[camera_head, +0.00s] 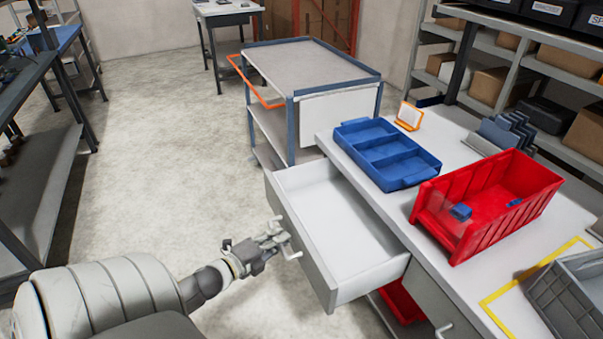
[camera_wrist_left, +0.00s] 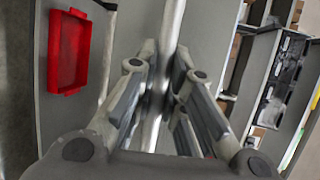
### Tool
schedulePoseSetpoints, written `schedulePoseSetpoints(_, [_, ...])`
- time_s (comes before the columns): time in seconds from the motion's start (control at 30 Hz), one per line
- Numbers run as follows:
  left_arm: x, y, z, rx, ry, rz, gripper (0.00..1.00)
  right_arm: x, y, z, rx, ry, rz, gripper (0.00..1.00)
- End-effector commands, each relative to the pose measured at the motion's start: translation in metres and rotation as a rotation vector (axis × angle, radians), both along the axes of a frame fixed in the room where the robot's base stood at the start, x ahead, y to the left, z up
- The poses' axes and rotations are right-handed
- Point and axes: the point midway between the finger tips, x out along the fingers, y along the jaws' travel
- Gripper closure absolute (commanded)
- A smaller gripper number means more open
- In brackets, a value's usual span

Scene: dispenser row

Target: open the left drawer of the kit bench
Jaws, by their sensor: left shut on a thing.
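The kit bench (camera_head: 462,150) stands at the right. Its left drawer (camera_head: 340,230) is pulled well out toward the left, and its pale inside looks empty. My left gripper (camera_head: 282,240) is at the drawer's front panel, shut on the drawer handle (camera_head: 292,253). In the left wrist view the handle (camera_wrist_left: 172,22) is a pale bar running between the fingers of my left gripper (camera_wrist_left: 160,82). The gripper covers part of the handle. My right gripper is not in view.
A blue compartment tray (camera_head: 412,172) and a red bin (camera_head: 520,195) stand on the bench. Another drawer front (camera_head: 430,300) beside the open drawer is closed. A grey cart (camera_head: 305,65) stands beyond the drawer. The floor (camera_head: 150,150) to the left is clear.

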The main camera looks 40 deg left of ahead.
Motion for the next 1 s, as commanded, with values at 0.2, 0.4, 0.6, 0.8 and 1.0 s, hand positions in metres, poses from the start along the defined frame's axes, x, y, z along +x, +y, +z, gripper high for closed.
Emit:
schedulePoseSetpoints(0.2, [-0.027,0.011,0.0,-0.002,0.002,0.001,1.0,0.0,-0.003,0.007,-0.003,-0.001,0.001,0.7])
schedulePoseSetpoints(0.4, [-0.034,0.014,-0.001,-0.001,0.0,0.0,1.0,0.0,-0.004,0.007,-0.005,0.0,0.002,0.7])
schedulePoseSetpoints(0.6, [-0.034,0.014,-0.001,-0.001,0.0,0.0,1.0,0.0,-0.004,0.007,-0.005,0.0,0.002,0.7])
schedulePoseSetpoints(0.8, [-0.034,0.014,-0.001,-0.001,0.0,0.0,0.79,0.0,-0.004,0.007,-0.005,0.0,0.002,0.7])
schedulePoseSetpoints(1.0, [-0.034,0.014,0.0,-0.001,-0.001,0.0,0.79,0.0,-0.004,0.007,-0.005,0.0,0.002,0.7])
